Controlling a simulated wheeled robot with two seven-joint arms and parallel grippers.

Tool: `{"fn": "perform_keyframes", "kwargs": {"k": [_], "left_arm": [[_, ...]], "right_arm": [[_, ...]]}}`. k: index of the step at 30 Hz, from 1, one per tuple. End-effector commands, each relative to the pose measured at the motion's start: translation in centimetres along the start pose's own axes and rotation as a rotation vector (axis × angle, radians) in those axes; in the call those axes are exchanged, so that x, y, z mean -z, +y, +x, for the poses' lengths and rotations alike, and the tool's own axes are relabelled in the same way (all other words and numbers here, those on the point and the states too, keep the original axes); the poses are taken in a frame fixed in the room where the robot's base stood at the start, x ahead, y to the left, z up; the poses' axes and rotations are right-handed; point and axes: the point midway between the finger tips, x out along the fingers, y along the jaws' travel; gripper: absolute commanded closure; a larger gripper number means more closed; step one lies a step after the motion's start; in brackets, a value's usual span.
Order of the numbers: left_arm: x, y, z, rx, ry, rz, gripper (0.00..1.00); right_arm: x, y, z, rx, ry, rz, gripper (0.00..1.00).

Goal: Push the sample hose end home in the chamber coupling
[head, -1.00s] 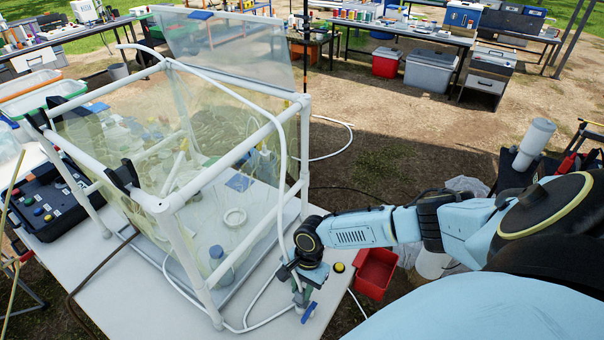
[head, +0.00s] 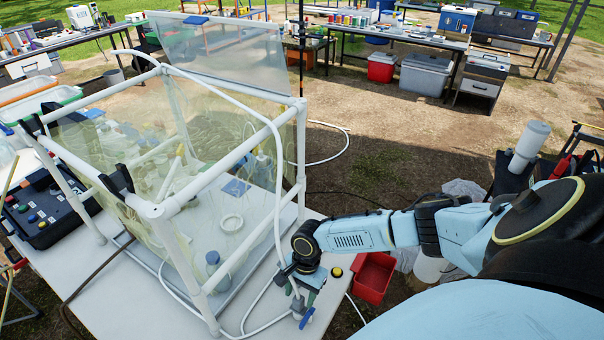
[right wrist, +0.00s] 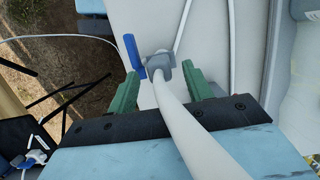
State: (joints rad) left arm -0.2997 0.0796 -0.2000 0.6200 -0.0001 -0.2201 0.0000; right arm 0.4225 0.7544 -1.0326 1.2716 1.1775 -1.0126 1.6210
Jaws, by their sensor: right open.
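The white sample hose (head: 277,215) loops over the chamber's frame and comes down to a grey coupling with a blue lever (head: 307,318) at the table's front edge. In the right wrist view the hose (right wrist: 181,120) runs between my right gripper's green fingers (right wrist: 162,82) into the grey coupling (right wrist: 160,64), beside its blue lever (right wrist: 134,52). The fingers are open, one on each side of the hose, apart from it. How deep the hose end sits cannot be told. In the head view my right gripper (head: 296,290) is just above the coupling. My left gripper is not in view.
The clear-walled chamber with a white pipe frame (head: 205,198) stands close left of my right gripper. A yellow-topped button (head: 336,272) and a red bin (head: 373,277) are to its right. A black control box (head: 45,208) lies at the left.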

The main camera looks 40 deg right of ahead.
Motion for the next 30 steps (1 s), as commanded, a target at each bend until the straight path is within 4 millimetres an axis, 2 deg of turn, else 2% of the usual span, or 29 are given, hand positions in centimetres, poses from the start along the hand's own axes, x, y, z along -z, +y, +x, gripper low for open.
{"fn": "perform_keyframes", "kwargs": {"k": [9, 15, 21, 30], "left_arm": [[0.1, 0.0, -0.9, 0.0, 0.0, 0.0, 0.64], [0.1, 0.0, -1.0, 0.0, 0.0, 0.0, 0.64], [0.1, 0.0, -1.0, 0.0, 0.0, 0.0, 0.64], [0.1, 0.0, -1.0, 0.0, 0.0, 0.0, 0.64]], "right_arm": [[0.1, 0.0, -6.8, 0.004, 0.002, -0.001, 0.5], [0.0, 0.0, -10.5, 0.003, 0.001, -0.001, 0.5], [0.0, 0.0, -12.3, 0.001, 0.001, -0.001, 0.5], [0.0, 0.0, -12.6, 0.002, 0.0, 0.0, 0.5]]}}
